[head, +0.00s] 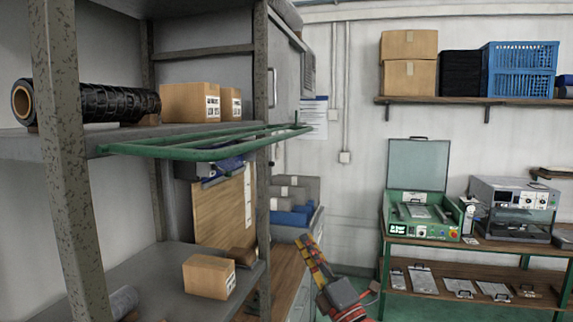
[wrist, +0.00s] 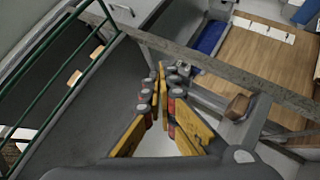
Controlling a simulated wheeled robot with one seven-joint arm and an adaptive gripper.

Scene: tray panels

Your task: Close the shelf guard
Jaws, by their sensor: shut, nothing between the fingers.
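The shelf guard (head: 210,142) is a green tube frame at the front edge of the upper shelf board (head: 60,143). In the head view it lies out nearly flat, sticking out from the shelf instead of standing upright across it. Its green bars also cross the left of the wrist view (wrist: 62,62). My gripper (head: 303,240), with yellow and red fingers, is below and to the right of the guard, apart from it. In the wrist view the fingertips (wrist: 163,75) are together with nothing held.
A black roll (head: 95,103) and cardboard boxes (head: 190,102) sit on the upper shelf. A grey shelf post (head: 262,120) stands near the guard's right part. Another box (head: 208,276) lies on the lower shelf. A bench with green equipment (head: 420,210) stands at the right.

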